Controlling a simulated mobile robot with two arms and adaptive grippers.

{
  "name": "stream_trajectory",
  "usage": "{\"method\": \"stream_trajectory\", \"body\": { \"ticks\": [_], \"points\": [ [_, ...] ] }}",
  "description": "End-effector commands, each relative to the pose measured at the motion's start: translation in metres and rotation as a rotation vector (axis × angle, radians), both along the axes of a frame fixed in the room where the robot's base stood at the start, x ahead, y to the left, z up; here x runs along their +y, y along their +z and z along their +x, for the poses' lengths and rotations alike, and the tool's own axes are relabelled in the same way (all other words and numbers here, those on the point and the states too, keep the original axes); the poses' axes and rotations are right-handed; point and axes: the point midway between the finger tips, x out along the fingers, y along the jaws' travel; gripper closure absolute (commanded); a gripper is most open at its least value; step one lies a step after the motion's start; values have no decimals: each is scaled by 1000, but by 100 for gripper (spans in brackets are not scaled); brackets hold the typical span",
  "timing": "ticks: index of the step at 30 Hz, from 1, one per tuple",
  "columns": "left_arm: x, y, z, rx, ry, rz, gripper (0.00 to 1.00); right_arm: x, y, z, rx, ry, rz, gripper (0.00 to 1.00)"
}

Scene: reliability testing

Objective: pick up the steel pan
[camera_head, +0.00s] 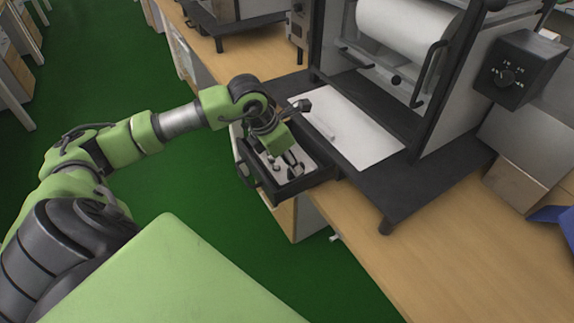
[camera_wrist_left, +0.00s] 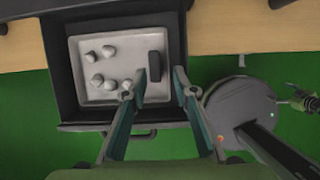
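The steel pan is a shallow pale tray (camera_wrist_left: 102,42) lying in an open dark drawer (camera_wrist_left: 60,75). It holds several small pale lumps (camera_wrist_left: 97,80), and a black block (camera_wrist_left: 154,66) lies at its right side. In the head view the pan (camera_head: 253,157) is partly hidden by my left gripper. My left gripper (camera_head: 285,166) points down over the drawer. In the left wrist view its fingers (camera_wrist_left: 155,84) are spread, with nothing held between them. They overlap the pan's lower right part and the drawer's edge; contact cannot be told. My right gripper is out of view.
The drawer juts out beneath a large machine (camera_head: 438,150) with a white roll (camera_head: 405,28) and a white plate (camera_head: 350,130). The wooden bench (camera_head: 390,262) is clear at the front. Cardboard boxes (camera_head: 515,185) stand at the right. Green floor (camera_head: 130,90) is open at the left.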

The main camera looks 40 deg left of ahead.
Motion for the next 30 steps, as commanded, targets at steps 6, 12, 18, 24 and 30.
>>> {"method": "stream_trajectory", "body": {
  "ticks": [6,12,18,24,30],
  "points": [
    [-3,-17,8,0,0,-2,74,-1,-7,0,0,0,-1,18],
    [-7,-46,19,-1,0,-3,74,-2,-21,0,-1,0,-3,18],
    [-7,-47,22,-3,1,-1,74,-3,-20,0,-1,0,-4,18],
    [-7,-47,22,-2,1,0,100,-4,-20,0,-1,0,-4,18],
    [-7,-46,22,-4,1,-1,100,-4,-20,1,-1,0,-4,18]
  ]
}}
